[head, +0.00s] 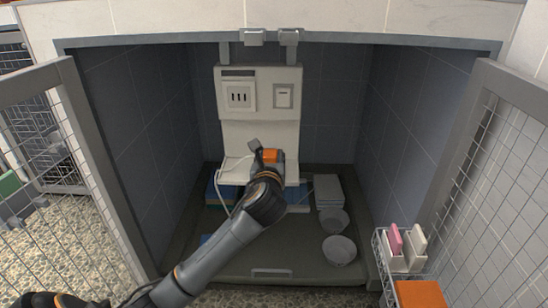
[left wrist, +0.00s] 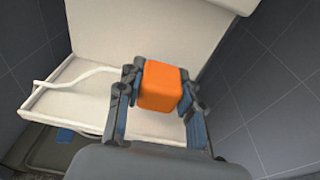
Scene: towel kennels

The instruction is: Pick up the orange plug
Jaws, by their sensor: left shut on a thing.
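The orange plug (head: 271,156) is a small block in front of the white panel inside the kennel. In the left wrist view the orange plug (left wrist: 161,86) sits between both fingers of my left gripper (left wrist: 163,92), which is shut on it. In the head view my left gripper (head: 266,160) reaches in from the lower left and partly covers the plug. A white cable (left wrist: 75,79) runs from beside the plug to the left over a white ledge (left wrist: 90,112). I cannot tell whether the plug touches the ledge. My right gripper does not show.
The panel (head: 260,103) carries a socket (head: 240,96) and a switch (head: 284,95). Two bowls (head: 339,250) and a stack of folded towels (head: 328,190) are on the kennel floor at right. Open mesh doors flank the opening. A wire basket (head: 404,262) hangs at right.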

